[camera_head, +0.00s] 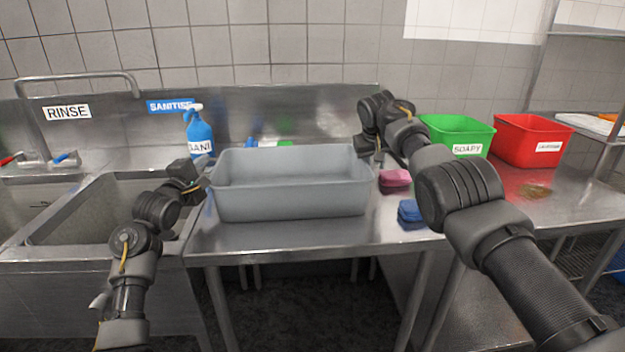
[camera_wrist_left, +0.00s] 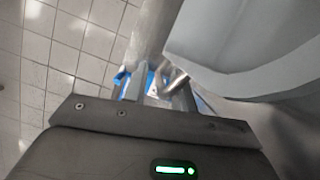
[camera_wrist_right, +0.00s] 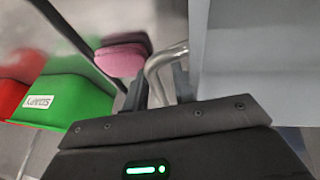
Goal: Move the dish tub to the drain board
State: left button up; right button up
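The dish tub (camera_head: 290,203) is a long grey open bin, upright and apparently empty, on the steel counter beside the sink. My left gripper (camera_head: 203,182) is at the tub's left end; its fingers show apart in the left wrist view (camera_wrist_left: 158,85), with the tub (camera_wrist_left: 245,35) to their right. My right gripper (camera_head: 372,155) is at the tub's right end, its fingertips partly hidden. In the right wrist view its fingers (camera_wrist_right: 160,85) are apart beside the tub wall (camera_wrist_right: 250,50). A curved metal bar shows between them. No drain board can be made out for certain.
A sink (camera_head: 100,210) lies left of the tub. A blue spray bottle (camera_head: 200,135) stands behind its left end. A pink sponge (camera_head: 395,180), blue sponge (camera_head: 411,214), green tub (camera_head: 457,135) and red tub (camera_head: 532,140) are to the right, near my right arm.

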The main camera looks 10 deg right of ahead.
jog(key=shift+r, duration=0.1)
pick_arm(q)
jog(key=shift+s, duration=0.1)
jog(key=shift+s+a, duration=0.15)
jog(key=shift+s, duration=0.05)
jog(key=v, duration=1.1)
jog(key=shift+s, duration=0.2)
pick_arm(e)
jog(key=v, duration=1.2)
